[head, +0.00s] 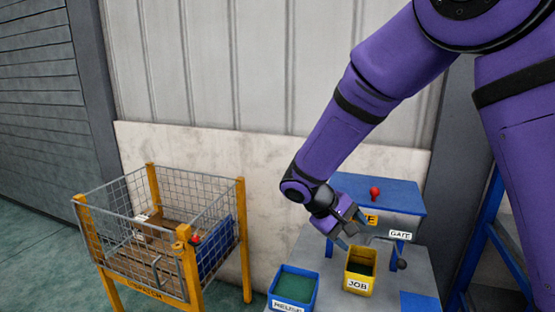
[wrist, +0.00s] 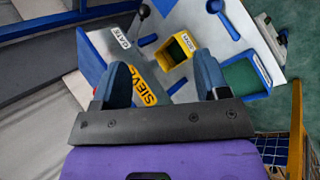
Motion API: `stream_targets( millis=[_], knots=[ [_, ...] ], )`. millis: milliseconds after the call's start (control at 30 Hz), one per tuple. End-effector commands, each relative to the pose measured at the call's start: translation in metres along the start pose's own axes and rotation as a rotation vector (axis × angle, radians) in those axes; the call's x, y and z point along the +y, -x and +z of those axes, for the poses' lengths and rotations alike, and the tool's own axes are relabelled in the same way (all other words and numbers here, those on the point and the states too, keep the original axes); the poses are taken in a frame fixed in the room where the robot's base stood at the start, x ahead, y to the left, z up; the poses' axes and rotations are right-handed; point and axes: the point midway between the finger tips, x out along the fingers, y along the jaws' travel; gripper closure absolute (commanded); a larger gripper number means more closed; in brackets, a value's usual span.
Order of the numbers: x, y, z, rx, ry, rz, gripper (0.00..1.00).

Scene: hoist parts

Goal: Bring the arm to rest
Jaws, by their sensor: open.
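My gripper (head: 352,238) is at the end of my purple arm, above the grey table and in front of the blue stand. In the wrist view its two blue fingers (wrist: 158,85) are spread apart, with nothing held between them. The yellow JOB bin (head: 360,270) stands on the table just below and to the right of the gripper. It also shows in the wrist view (wrist: 177,50), beyond the fingers. The arm reaches down from the upper right and hides part of the stand and its yellow label.
The blue stand (head: 400,193) has a red knob (head: 375,193) on top and a GATE label (head: 400,235). A blue REUSE bin (head: 293,288) with a green inside sits left of the JOB bin. A yellow-framed wire cage (head: 240,225) stands at the left.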

Motion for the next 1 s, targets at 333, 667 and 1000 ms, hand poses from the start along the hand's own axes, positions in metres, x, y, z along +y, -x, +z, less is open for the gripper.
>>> stream_targets(
  millis=[333,667,1000],
  knots=[
    [0.068,0.022,0.090,0.072,-0.163,-0.239,0.32],
    [0.101,0.038,0.175,0.194,-0.314,-0.421,0.32],
    [0.108,0.050,0.258,0.362,-0.472,-0.551,0.32]
  ],
)
